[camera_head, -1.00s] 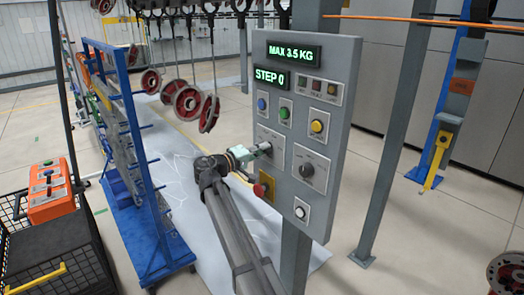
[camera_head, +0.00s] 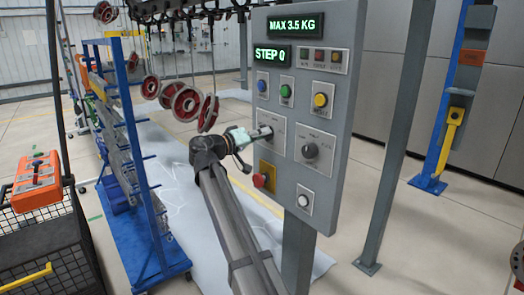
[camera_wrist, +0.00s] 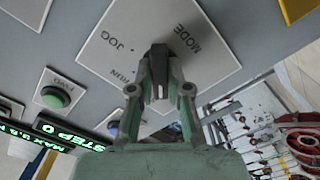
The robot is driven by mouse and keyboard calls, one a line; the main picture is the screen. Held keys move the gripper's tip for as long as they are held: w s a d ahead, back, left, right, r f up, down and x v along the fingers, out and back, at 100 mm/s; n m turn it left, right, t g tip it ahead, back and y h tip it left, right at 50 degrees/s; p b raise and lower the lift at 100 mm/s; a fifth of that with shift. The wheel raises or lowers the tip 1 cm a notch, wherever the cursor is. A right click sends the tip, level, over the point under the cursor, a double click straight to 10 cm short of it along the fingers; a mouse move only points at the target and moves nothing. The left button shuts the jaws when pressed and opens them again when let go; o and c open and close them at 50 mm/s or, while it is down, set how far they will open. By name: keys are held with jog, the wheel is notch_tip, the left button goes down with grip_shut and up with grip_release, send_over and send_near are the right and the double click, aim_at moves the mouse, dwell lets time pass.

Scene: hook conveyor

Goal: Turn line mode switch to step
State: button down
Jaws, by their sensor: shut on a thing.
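The mode switch is a black knob (camera_wrist: 159,66) on a pale plate (camera_wrist: 105,42) marked MODE, JOG and RUN in the wrist view. My gripper (camera_wrist: 160,88) is shut on the knob, one finger on each side. A short pale mark on the knob points down the picture, towards my palm. No STEP label is visible on the plate. In the head view my gripper (camera_head: 264,133) reaches the plate (camera_head: 277,146) from the left and mostly hides the knob. The green display (camera_head: 272,55) above reads STEP 0.
The grey panel also carries a second black knob (camera_head: 310,151), a red button (camera_head: 261,180), a green button (camera_head: 286,91), a blue button (camera_head: 262,86) and a yellow button (camera_head: 320,100). Red wheels (camera_head: 186,103) hang left of the panel. A blue rack (camera_head: 135,170) stands further left.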

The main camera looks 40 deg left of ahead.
jog(key=shift+m+b, duration=2.1)
jog(key=shift+b, duration=1.1)
jog(key=c, duration=1.1)
grip_release()
jog(key=v, duration=1.2)
